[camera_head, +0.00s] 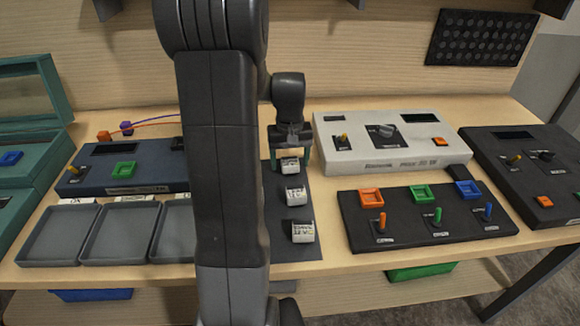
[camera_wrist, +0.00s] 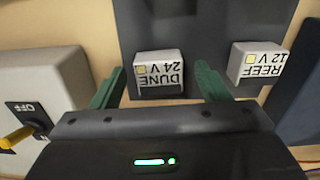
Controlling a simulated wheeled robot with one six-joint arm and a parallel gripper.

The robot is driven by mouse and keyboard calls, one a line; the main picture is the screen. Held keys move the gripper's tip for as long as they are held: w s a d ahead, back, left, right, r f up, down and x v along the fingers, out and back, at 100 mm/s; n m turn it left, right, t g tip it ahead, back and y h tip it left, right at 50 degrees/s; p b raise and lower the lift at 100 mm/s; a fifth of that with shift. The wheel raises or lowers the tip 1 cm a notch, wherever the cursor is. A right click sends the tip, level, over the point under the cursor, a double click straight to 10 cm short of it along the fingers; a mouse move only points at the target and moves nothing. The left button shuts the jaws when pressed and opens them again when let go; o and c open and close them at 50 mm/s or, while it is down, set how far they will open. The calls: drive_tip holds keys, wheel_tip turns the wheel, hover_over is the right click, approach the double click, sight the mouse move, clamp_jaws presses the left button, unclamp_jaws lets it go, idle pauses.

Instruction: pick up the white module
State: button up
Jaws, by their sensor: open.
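Several small white modules lie on a dark mat (camera_head: 315,250). In the head view one is at the far end (camera_head: 290,168), one in the middle (camera_head: 295,196) and one at the near end (camera_head: 303,233). My gripper (camera_head: 289,155) is open over the far one, its green fingers either side. In the wrist view, a white module marked "DUNE 24 V" (camera_wrist: 160,72) sits between the open fingers, apparently untouched. A second white module marked "REEF 12 V" (camera_wrist: 258,64) sits to its right. My arm hides part of the mat in the head view.
A white console (camera_head: 385,140) stands right of the mat, with a black switch panel (camera_head: 400,235) in front. A dark blue console (camera_head: 100,180) and grey trays (camera_head: 60,235) are to the left. A black console (camera_head: 535,170) is far right.

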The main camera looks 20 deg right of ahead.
drive_tip(key=shift+f, duration=0.95)
drive_tip(key=shift+c, duration=0.2)
drive_tip(key=c, duration=1)
drive_tip(key=shift+r, duration=0.1)
drive_tip(key=shift+c, duration=0.2)
